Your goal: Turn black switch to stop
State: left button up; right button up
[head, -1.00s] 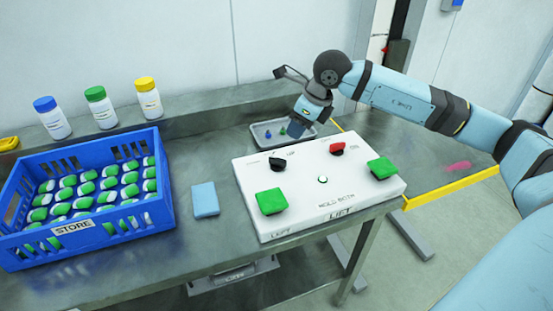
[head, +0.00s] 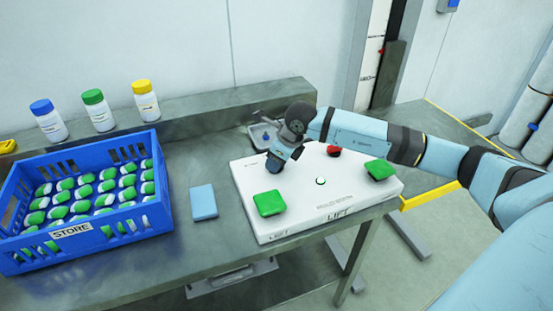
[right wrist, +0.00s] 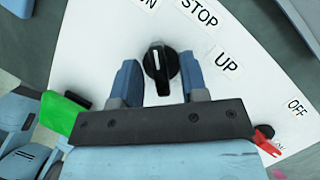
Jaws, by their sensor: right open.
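The black switch (right wrist: 161,70) sits on the white control panel (right wrist: 100,45). In the right wrist view its white line points up and slightly left, toward a cut-off label ending in "N". The STOP label (right wrist: 198,12) and UP label (right wrist: 227,62) lie to the right of that line. My right gripper (right wrist: 160,63) is open, with one finger on each side of the switch and visible gaps. In the head view my right gripper (head: 274,164) is over the panel's back left and hides the switch. My left gripper is not in view.
A blue crate (head: 100,240) and blue block (head: 203,202) stand left. A small tray (head: 256,130) lies behind.

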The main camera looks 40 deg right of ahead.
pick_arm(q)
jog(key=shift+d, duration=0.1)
pick_arm(e)
grip_shut()
